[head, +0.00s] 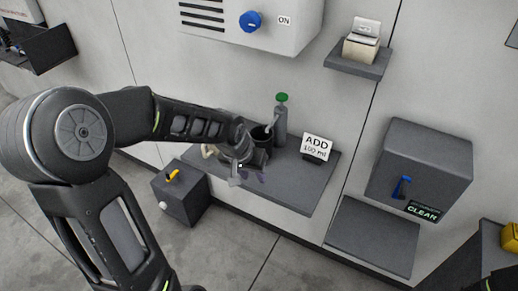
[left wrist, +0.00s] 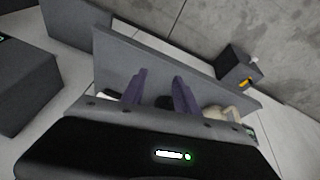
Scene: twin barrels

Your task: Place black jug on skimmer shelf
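A black jug-like vessel (head: 262,135) stands on the long grey wall shelf (head: 290,192), partly hidden behind my left gripper. My left gripper (head: 250,175) is over this shelf, in front of the vessel. Its two purple fingers (left wrist: 160,88) stand apart in the left wrist view, over the grey shelf. A small dark shape (left wrist: 165,102) shows between the finger bases; I cannot tell what it is. No shelf is labelled skimmer; a low grey shelf (head: 372,238) sits under a grey box marked CLEAR (head: 420,165). My right gripper is not in view.
A grey bottle with a green cap (head: 281,115) and an ADD 100 ml sign (head: 317,147) stand on the long shelf. A cream handled item (left wrist: 222,112) is beside my left gripper. A dark box with a yellow handle (head: 180,195) is below left.

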